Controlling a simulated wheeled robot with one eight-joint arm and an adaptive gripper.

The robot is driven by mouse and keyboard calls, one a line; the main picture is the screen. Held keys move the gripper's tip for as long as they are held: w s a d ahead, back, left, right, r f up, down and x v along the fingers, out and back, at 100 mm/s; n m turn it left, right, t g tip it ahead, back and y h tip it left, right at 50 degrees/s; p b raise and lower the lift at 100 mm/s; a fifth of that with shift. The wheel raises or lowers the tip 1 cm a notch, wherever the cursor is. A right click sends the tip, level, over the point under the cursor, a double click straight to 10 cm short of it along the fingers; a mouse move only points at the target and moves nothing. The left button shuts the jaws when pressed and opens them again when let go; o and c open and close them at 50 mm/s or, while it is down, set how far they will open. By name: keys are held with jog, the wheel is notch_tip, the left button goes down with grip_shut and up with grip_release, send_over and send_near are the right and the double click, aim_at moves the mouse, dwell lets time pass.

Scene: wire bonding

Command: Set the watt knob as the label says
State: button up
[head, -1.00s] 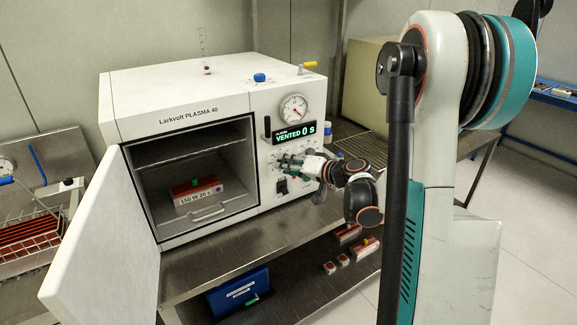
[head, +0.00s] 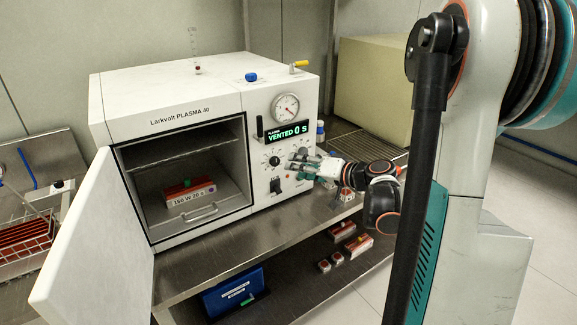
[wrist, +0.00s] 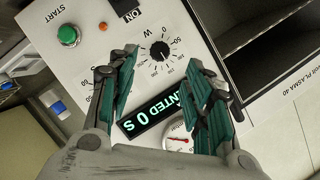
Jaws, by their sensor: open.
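The watt knob (head: 274,161) is a black dial on the front panel of the white plasma machine (head: 170,115). In the wrist view the knob (wrist: 160,51) shows between the fingertips, with a W and a number scale around it. Its exact setting is too small to read. My gripper (head: 295,163) is open, just right of the knob in the head view. In the wrist view its fingers (wrist: 165,68) stand on either side of the knob, not visibly gripping it. The label (head: 189,197), on a red-topped block inside the chamber, reads "150 W 20 s".
The chamber door (head: 90,240) stands open at the left. The display (head: 288,133) reads "VENTED 0 S", below a round gauge (head: 286,107). A green START button (wrist: 68,35) and an ON switch (wrist: 126,10) are on the panel. A blue case (head: 234,294) lies on the lower shelf.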

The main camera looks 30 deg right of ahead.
jog(key=shift+v, duration=2)
